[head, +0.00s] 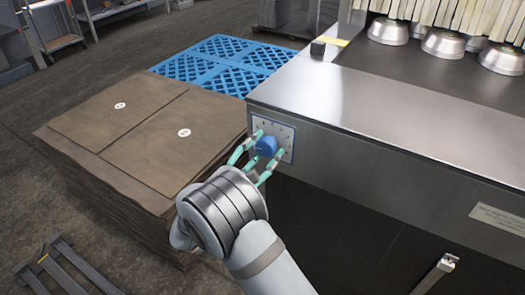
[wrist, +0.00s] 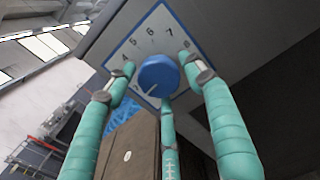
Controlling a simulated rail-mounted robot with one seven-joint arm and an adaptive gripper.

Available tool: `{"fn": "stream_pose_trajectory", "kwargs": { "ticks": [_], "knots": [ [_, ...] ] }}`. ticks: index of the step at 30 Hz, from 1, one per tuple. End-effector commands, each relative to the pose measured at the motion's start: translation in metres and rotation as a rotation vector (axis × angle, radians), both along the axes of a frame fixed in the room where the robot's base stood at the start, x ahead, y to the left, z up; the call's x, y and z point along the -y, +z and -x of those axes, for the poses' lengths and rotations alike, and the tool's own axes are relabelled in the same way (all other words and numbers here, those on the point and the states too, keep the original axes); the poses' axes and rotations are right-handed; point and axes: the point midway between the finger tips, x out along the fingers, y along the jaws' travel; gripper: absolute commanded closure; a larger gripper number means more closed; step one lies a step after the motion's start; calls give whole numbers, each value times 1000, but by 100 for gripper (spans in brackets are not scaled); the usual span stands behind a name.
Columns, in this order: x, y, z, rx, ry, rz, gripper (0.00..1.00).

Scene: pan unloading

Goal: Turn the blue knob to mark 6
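The blue knob (head: 267,146) sits on a white dial plate (head: 288,137) with a blue edge, on the left end of the steel machine's front. In the wrist view the knob (wrist: 158,76) is in the middle, and marks 4 to 8 show on the plate (wrist: 157,45) above it. A white line on the knob points down and left, away from mark 6; the mark there is hard to read. My gripper (wrist: 160,80) has three green fingers spread around the knob, open. The side fingertips look slightly apart from it; contact at the lower finger is unclear.
A brown stack of boards (head: 130,130) stands left of the machine, close to my gripper. A blue pallet (head: 205,65) lies behind it. The machine's steel top (head: 380,105) is clear, with several metal bowls (head: 442,42) at the back. A latch (head: 440,268) sticks out low at right.

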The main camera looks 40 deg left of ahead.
Motion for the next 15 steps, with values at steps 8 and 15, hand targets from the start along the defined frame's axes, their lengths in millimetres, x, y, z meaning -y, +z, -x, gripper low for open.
{"fn": "stream_pose_trajectory", "kwargs": {
  "ticks": [8,15],
  "knots": [
    [0,0,0,0,-1,0,65],
    [1,-1,0,-1,-2,1,79]
  ]
}}
